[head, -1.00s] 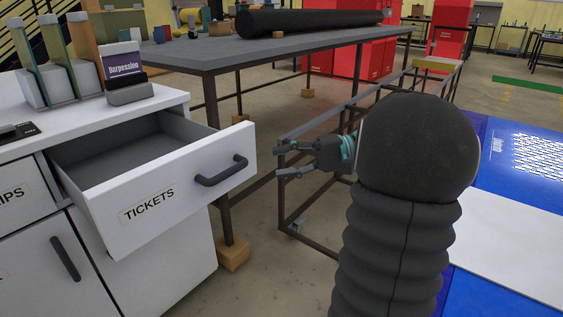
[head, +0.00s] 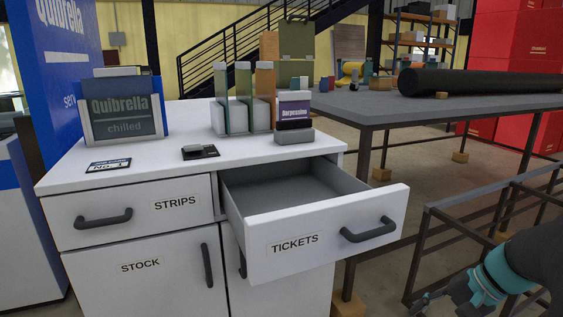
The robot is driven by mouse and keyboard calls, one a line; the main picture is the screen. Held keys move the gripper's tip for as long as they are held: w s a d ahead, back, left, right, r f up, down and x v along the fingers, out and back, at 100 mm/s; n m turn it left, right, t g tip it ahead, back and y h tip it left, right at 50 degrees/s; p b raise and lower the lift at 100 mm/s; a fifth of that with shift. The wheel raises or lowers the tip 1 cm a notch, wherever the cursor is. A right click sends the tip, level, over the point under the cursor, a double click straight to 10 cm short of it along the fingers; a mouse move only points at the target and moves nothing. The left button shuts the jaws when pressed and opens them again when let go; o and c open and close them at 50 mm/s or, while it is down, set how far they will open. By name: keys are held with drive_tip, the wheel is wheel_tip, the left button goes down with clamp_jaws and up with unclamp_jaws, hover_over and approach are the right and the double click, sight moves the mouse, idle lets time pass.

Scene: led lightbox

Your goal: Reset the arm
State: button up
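My gripper (head: 432,303) is at the bottom right of the head view, cut off by the lower edge. Its teal-banded wrist (head: 497,279) shows beside it. The fingers are only partly visible, so I cannot tell if they are open or shut. The TICKETS drawer (head: 318,236) of the white cabinet stands pulled out, and the part of its inside that I see is empty. The gripper is to the right of the drawer and lower, apart from its handle (head: 368,230).
The STRIPS drawer (head: 140,213) and STOCK door (head: 146,268) are shut. The cabinet top holds a Quibrella box (head: 124,108), a small dark device (head: 200,152) and a Darpessino box (head: 294,110). A grey table (head: 380,108) bears a long black roll (head: 480,84). A metal frame (head: 480,212) stands near my arm.

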drive_tip(key=s+a+r+n+t+h+p, duration=0.1)
drive_tip(key=s+a+r+n+h, duration=0.2)
drive_tip(key=s+a+r+n, duration=0.1)
drive_tip(key=s+a+r+n+t+h+p, duration=0.2)
drive_tip(key=s+a+r+n+h, duration=0.1)
drive_tip(key=a, duration=0.6)
drive_tip(key=s+r+n, duration=0.1)
drive_tip(key=s+n, duration=0.1)
drive_tip(key=s, duration=0.1)
drive_tip(key=shift+a, duration=0.2)
drive_tip(key=shift+s, duration=0.15)
